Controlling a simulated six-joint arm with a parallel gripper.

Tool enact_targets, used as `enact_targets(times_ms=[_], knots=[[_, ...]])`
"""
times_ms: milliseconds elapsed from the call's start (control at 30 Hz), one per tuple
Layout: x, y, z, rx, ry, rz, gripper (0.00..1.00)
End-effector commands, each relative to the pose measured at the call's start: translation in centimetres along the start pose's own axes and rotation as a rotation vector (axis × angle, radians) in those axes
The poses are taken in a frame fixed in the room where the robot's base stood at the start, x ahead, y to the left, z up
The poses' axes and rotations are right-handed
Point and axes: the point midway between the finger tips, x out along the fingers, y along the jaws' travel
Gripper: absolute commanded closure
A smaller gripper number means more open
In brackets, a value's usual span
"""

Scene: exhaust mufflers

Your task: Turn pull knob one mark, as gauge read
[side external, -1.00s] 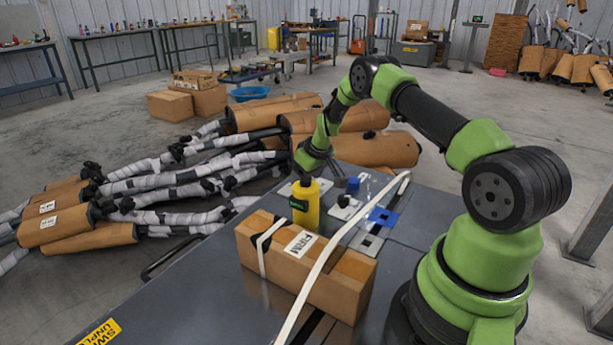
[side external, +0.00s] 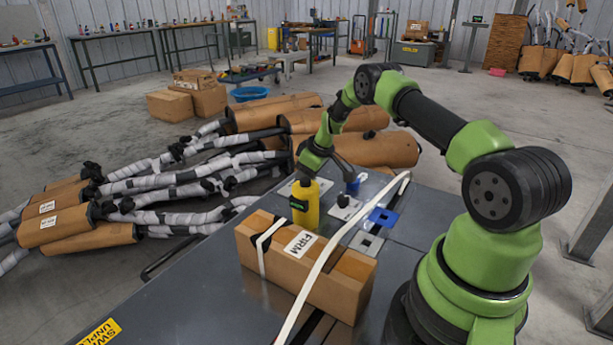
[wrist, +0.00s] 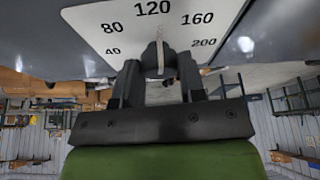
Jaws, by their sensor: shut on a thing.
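In the wrist view, a white dial plate (wrist: 95,30) carries black marks from 40 to 200, with 120 at the top middle. The fingers hide the knob's sides. In the side view, my gripper (side external: 350,176) is low over the far end of the grey bench, by a small blue part (side external: 353,187). The held knob and dial numbers cannot be made out there.
A yellow bottle (side external: 306,204) stands close to my wrist. A cardboard box (side external: 330,285) and a long pale strip (side external: 320,262) lie nearer on the bench (side external: 205,300). A black knob on a white plate (side external: 343,202) and a blue square plate (side external: 384,216) are nearby.

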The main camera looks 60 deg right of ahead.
Motion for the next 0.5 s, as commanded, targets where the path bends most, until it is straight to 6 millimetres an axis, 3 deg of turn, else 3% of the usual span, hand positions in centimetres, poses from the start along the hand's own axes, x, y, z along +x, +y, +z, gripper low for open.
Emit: enact_targets(times_ms=[200, 467, 500], knots=[[-0.02, 0.10, -0.02, -0.102, 0.003, -0.042, 0.86], [-0.03, 0.06, -0.02, -0.107, 0.002, -0.044, 0.86], [-0.03, 0.07, -0.02, -0.107, 0.002, -0.044, 0.60]])
